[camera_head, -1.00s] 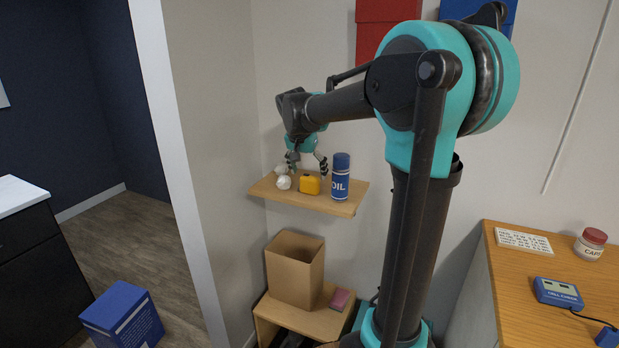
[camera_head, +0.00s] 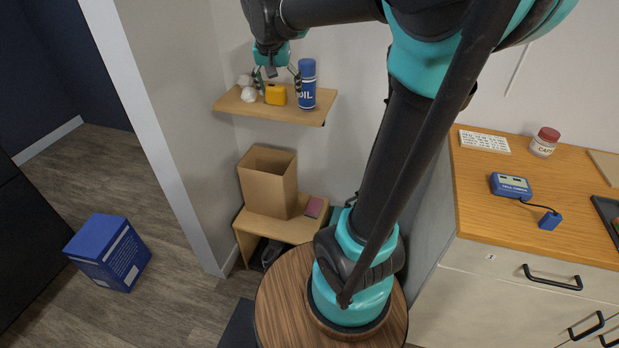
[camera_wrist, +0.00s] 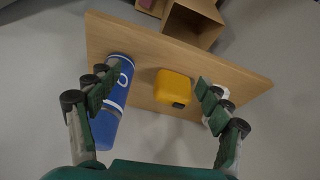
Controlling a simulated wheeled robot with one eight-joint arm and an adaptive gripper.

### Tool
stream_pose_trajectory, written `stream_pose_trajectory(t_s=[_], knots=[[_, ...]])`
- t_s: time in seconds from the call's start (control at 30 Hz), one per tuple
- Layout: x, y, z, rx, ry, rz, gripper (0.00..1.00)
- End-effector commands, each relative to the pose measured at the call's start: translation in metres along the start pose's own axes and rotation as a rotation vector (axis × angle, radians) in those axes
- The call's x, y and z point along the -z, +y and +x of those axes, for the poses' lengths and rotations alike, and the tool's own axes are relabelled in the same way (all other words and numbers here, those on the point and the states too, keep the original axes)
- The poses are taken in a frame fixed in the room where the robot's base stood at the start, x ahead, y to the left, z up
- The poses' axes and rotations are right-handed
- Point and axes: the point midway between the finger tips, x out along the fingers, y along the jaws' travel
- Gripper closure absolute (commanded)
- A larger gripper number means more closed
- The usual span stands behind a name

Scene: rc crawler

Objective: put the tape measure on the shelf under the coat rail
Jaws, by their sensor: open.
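The yellow tape measure (camera_head: 275,94) rests on a small wooden wall shelf (camera_head: 316,120), between a blue oil can (camera_head: 307,84) and white crumpled-looking lumps (camera_head: 247,92). My gripper (camera_head: 277,76) is open and empty just above it. In the wrist view the tape measure (camera_wrist: 173,88) lies between the spread fingers of my gripper (camera_wrist: 156,95), nearer the right finger, with no clear grip on it. The left finger overlaps the blue can (camera_wrist: 112,105) in that view; I cannot tell whether they touch. No coat rail is in view.
Below the shelf, a low wooden bench (camera_head: 285,230) holds an open cardboard box (camera_head: 268,190) and a reddish item (camera_head: 314,207). A blue box (camera_head: 108,252) stands on the floor at left. A wooden-topped cabinet (camera_head: 470,205) with small items stands at right.

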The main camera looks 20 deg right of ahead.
Motion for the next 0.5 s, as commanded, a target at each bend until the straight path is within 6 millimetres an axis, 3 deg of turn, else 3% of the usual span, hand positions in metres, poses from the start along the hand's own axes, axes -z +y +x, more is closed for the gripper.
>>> stream_pose_trajectory(t_s=[0.03, 0.2, 0.4, 0.5], knots=[[-0.025, 0.018, 0.022, 0.016, -0.007, -0.038, 0.21], [-0.112, 0.067, 0.083, 0.081, -0.015, -0.196, 0.21], [-0.199, 0.106, 0.127, 0.14, -0.002, -0.34, 0.21], [-0.224, 0.115, 0.136, 0.157, 0.004, -0.381, 0.21]])
